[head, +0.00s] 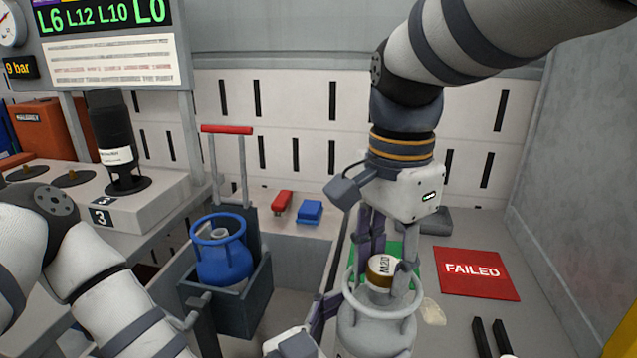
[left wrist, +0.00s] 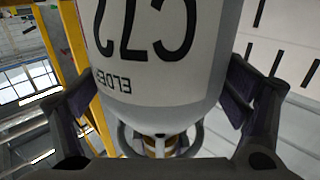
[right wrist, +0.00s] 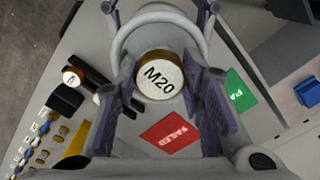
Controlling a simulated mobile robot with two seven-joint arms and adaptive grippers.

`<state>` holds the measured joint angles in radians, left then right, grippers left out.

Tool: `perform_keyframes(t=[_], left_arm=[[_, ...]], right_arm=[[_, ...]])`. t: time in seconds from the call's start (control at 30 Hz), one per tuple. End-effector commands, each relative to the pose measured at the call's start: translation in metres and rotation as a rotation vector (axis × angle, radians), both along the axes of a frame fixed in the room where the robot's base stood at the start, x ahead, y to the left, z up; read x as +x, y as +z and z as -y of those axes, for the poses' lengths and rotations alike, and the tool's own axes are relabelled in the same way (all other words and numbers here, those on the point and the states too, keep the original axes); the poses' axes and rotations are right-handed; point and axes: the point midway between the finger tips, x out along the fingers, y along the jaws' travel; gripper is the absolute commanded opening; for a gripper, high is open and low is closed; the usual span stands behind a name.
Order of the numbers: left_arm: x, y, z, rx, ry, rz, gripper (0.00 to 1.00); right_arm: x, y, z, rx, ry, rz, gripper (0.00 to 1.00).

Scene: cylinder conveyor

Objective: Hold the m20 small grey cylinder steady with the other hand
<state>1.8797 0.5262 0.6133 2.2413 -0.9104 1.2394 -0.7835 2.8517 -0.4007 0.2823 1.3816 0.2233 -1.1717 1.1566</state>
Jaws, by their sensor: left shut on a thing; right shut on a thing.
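The small grey cylinder (head: 376,333) stands upright at the bottom of the head view, with a ring collar around its neck. Its brass-edged cap marked M20 (head: 382,266) sits inside the collar and faces up in the right wrist view (right wrist: 160,75). My right gripper (head: 386,264) comes from above, its fingers shut on the cap from both sides. My left gripper (left wrist: 162,100) is shut on the cylinder's body, with one finger on each side of the lettered wall. In the head view the left hand is partly cut off by the lower edge. The cylinder's base is hidden.
A red FAILED mat (head: 475,273) lies right of the cylinder, and a green mat (right wrist: 236,97) is partly hidden behind it. A blue cylinder (head: 221,250) sits in a dark trolley (head: 247,300) at left. Black bars (head: 492,338) lie at the lower right.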

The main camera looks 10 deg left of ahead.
Motion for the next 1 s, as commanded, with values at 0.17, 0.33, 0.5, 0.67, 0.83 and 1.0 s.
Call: perform_keyframes(t=[0.17, 0.33, 0.5, 0.67, 0.83, 1.0], left_arm=[[0.000, -0.001, -0.001, 0.002, 0.003, -0.005, 0.57], [0.000, -0.001, -0.001, 0.002, 0.003, -0.005, 0.57], [0.000, -0.001, -0.001, 0.003, 0.003, -0.006, 0.57], [0.000, -0.001, -0.001, 0.003, 0.003, -0.004, 0.57], [0.000, -0.001, -0.001, 0.003, 0.002, -0.004, 0.57], [0.000, -0.001, -0.001, 0.003, 0.002, -0.004, 0.57]], right_arm=[[0.000, 0.001, 0.000, -0.019, -0.027, 0.012, 0.00], [0.000, 0.001, 0.000, -0.018, -0.374, 0.012, 0.00], [0.000, 0.001, 0.000, -0.016, -0.480, 0.011, 0.54], [-0.001, 0.000, -0.001, -0.014, -0.478, 0.009, 0.59], [-0.001, 0.001, -0.002, -0.013, -0.477, 0.008, 0.59], [0.000, 0.025, -0.002, -0.009, -0.477, 0.011, 0.59]])
